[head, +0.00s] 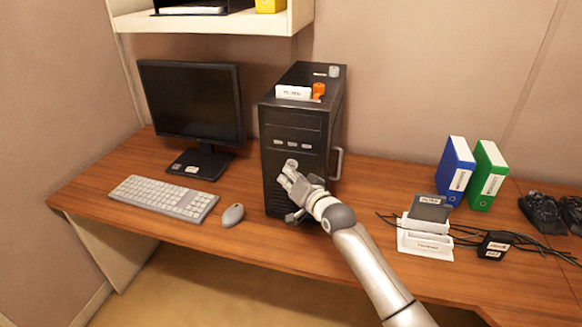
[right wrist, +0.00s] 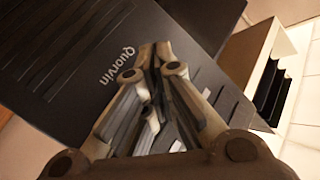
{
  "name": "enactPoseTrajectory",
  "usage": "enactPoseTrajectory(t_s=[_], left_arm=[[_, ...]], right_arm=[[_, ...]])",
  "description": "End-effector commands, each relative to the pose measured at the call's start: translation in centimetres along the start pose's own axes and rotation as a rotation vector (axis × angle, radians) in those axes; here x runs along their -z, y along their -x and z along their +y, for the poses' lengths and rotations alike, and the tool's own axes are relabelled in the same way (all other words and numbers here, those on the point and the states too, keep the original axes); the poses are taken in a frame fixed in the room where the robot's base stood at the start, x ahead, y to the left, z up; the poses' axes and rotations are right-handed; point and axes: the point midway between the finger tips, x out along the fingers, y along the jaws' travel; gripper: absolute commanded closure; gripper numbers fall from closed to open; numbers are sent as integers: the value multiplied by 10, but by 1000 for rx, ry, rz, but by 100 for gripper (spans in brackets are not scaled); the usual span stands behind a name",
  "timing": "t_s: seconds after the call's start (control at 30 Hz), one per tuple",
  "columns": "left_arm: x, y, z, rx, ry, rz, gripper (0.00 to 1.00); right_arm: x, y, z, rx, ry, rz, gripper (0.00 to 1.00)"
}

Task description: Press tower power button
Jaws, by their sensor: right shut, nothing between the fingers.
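The black computer tower (head: 293,128) stands upright on the desk, its front facing me. My right gripper (head: 287,174) is shut and empty, at the lower half of the tower's front. In the right wrist view, the closed fingertips (right wrist: 152,55) point at the dark front panel (right wrist: 75,45), beside the white "Quorvin" lettering. I cannot tell whether they touch the panel. Small light buttons or slots (head: 292,144) sit in a row above the gripper. I cannot make out which one is the power button, and the gripper hides part of the front. My left gripper is not in view.
A monitor (head: 192,100), keyboard (head: 165,197) and mouse (head: 233,214) are left of the tower. Small items, including an orange one (head: 319,89), lie on its top. Blue (head: 455,170) and green (head: 487,175) binders, a white dock (head: 425,240) and cables are at right. A shelf (head: 215,22) hangs above.

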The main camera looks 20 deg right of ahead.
Motion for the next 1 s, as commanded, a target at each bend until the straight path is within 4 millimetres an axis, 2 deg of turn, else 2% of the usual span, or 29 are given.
enactPoseTrajectory(t_s=[1.0], left_arm=[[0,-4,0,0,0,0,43]], right_arm=[[5,-6,5,0,1,1,100]])
